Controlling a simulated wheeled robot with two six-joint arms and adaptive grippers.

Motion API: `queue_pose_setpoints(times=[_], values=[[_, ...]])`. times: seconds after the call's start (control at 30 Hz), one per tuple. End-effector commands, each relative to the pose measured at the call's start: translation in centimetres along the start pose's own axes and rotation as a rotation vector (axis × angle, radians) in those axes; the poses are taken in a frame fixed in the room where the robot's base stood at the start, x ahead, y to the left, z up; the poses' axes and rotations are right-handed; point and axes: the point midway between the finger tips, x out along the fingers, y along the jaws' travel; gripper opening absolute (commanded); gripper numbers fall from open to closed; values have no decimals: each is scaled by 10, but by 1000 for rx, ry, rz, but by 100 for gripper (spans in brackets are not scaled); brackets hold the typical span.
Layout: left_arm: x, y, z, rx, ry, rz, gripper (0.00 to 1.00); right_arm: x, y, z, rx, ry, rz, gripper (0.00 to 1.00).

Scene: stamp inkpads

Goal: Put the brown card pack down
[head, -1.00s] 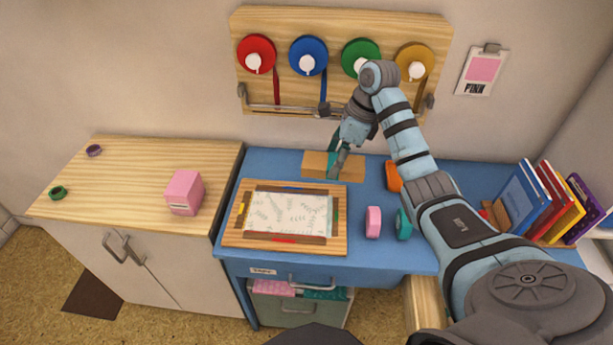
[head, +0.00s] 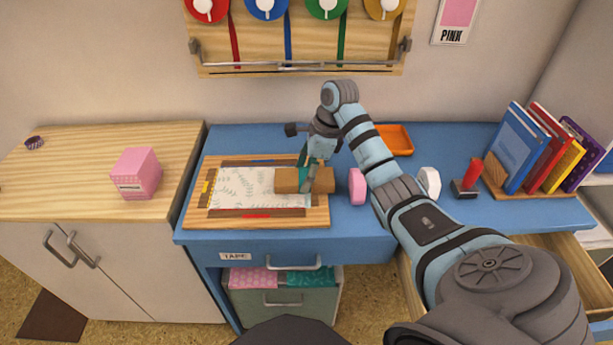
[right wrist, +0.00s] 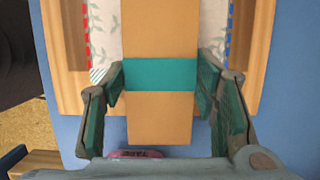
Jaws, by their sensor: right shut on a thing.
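The brown card pack (head: 287,181) is a long brown block with a teal band around its middle, seen close up in the right wrist view (right wrist: 160,30). My right gripper (head: 306,178) is shut on it across the band, with one finger on each side. The pack is over the right part of a wooden board (head: 196,212) that carries leaf-patterned paper (head: 240,190). Whether the pack touches the board I cannot tell. My left gripper is not in view.
A pink roll (head: 357,186) stands just right of the board, and a white roll (head: 429,181) farther right. An orange tray (head: 396,139) lies behind. A red-handled stamp (head: 470,177) and books (head: 540,145) are at the right. A pink box (head: 136,172) is on the left cabinet.

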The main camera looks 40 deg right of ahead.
Motion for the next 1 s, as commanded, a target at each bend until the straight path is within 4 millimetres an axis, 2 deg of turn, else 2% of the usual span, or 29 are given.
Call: queue_pose_setpoints(times=[0.3, 0.33, 0.43, 0.77, 0.87, 1.0], values=[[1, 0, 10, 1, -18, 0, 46, 3, 0, -1, 0, 0, 0, 20], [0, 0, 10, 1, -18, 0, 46, 2, 0, -1, 0, 1, 0, 58], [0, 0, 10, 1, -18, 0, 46, 2, 0, -1, 0, 1, 0, 74], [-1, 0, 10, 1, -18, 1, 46, -1, 0, 0, 0, 0, -1, 74], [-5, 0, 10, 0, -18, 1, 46, -13, -1, 0, -1, 0, -3, 74], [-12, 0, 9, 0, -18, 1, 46, -49, -1, 1, 0, 0, -5, 74]])
